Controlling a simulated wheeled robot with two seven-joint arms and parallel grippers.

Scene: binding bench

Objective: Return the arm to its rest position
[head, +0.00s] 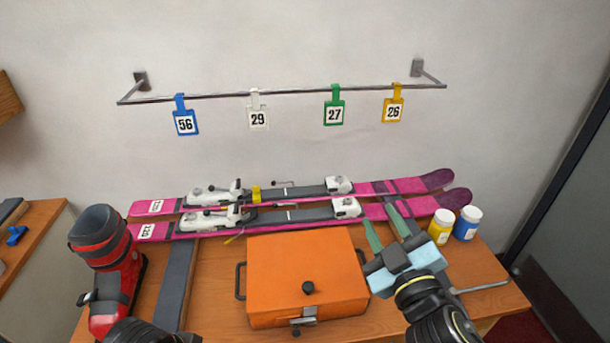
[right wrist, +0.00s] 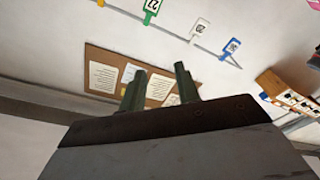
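My right gripper (head: 379,214) is over the right part of the bench, just right of the orange box. Its two green fingers are apart with nothing between them, and they point toward the skis and wall. In the right wrist view the gripper (right wrist: 160,72) also shows its fingers spread and empty, with the wall behind them. A dark part of my left arm shows at the bottom left edge of the head view. My left gripper is not visible.
An orange box (head: 305,270) sits mid-bench. Pink skis (head: 380,211) with bindings lie behind it. A red boot (head: 105,262) stands at left; yellow (head: 441,226) and blue (head: 466,224) jars stand at right. A wall rail (head: 300,92) carries number tags. A pinboard (right wrist: 105,70) shows in the wrist view.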

